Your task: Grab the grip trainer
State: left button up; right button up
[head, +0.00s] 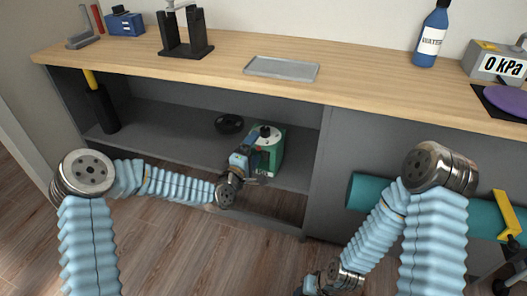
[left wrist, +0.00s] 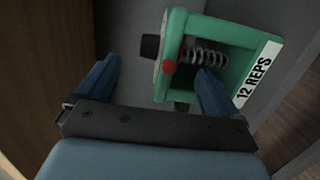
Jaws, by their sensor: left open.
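The grip trainer is a green frame (head: 275,158) inside the open shelf under the counter, partly covered by my left gripper (head: 242,158). In the left wrist view the green frame (left wrist: 178,38) shows a metal spring, a red dot, a black knob and a "12 REPS" label. My left gripper (left wrist: 155,85) is open there. Its right finger overlaps the trainer near the spring; its left finger is clear of it. I cannot tell whether the finger touches. My right gripper (head: 308,286) is low at the bottom edge, mostly cut off, its jaws unclear.
A black round object (head: 229,123) lies on the shelf behind my left gripper. A black cylinder with a yellow handle (head: 104,108) stands at the shelf's left. A divider (head: 317,165) closes the shelf's right. A teal roll (head: 365,191) is by my right arm. A grey tray (head: 282,69) lies on the counter.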

aim_at(261, 140)
pick_arm(q)
jog(key=x, duration=0.5)
jog(key=shift+w+d+f, duration=0.1)
jog(key=shift+w+d, duration=0.05)
jog(key=shift+w, duration=0.15)
jog(key=c, duration=1.7)
